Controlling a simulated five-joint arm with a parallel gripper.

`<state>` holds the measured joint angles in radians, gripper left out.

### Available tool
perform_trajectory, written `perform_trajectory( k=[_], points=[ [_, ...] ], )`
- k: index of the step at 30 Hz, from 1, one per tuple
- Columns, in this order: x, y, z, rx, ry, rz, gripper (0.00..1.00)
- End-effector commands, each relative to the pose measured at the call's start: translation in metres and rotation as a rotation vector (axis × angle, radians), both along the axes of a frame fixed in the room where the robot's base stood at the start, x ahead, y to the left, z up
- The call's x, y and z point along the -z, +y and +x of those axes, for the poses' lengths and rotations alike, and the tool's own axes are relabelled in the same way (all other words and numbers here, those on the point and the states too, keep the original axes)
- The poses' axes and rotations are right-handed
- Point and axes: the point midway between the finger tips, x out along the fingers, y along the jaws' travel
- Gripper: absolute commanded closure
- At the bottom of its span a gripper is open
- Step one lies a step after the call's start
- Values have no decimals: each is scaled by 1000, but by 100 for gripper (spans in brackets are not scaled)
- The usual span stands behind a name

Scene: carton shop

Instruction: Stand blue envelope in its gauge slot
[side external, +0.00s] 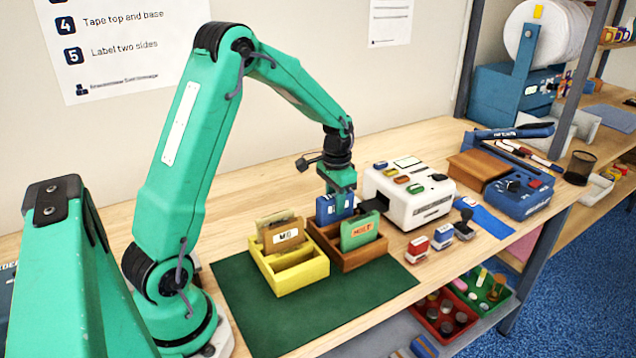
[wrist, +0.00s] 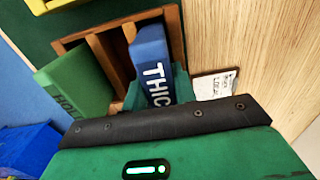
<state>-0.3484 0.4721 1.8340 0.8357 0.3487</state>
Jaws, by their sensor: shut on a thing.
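The blue envelope (side external: 334,207) is upright in my gripper (side external: 341,187), over the rear part of the brown wooden gauge box (side external: 352,262). In the wrist view the blue envelope (wrist: 151,56), with white letters starting "THIC", lies between the teal jaws of my gripper (wrist: 155,96). It lines up with a compartment of the wooden box (wrist: 99,60). Its lower edge is hidden, so I cannot tell how deep it sits. A green envelope (side external: 359,232) stands tilted in the same box and also shows in the wrist view (wrist: 73,90).
A yellow box (side external: 292,273) with tan envelopes (side external: 281,234) stands left of the wooden box, on a dark green mat (side external: 240,292). A white machine (side external: 408,192) stands close behind on the right. Several stamps (side external: 443,236) stand further right. The mat's front is clear.

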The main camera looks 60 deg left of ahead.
Motion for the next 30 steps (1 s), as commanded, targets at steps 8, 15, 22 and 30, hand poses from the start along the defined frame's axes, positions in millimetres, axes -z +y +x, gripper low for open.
perform_trajectory(
  k=[8,15,22,30],
  points=[
    [-9,0,1,0,-2,1,93],
    [-18,0,1,0,-2,1,93],
    [-28,0,1,0,-2,1,93],
    [-40,0,1,0,-2,1,93]
  ],
)
